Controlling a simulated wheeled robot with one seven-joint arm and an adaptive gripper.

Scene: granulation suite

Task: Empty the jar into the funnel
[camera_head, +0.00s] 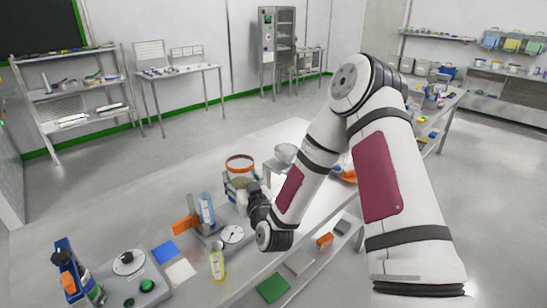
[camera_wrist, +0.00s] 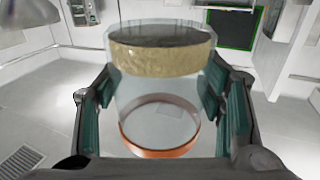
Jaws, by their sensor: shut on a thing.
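The clear jar (camera_head: 240,164) has an orange rim and stands upright in the head view, held above the bench. Pale granules lie in its bottom. In the wrist view, which is upside down, the jar (camera_wrist: 160,95) fills the middle, granules toward the picture's top. My gripper (camera_head: 248,193) is shut on the jar, with green pads on both sides of it (camera_wrist: 162,105). A grey bowl-shaped piece, seemingly the funnel (camera_head: 286,152), is right of the jar, apart from it. Its lower part is partly hidden by my arm.
The bench (camera_head: 140,203) carries a balance-like device (camera_head: 232,235), a blue bottle (camera_head: 206,208), a yellow-labelled bottle (camera_head: 217,264) and a control box (camera_head: 130,277) at the front left. An orange dish (camera_head: 348,177) is right of my forearm. The back-left bench top is clear.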

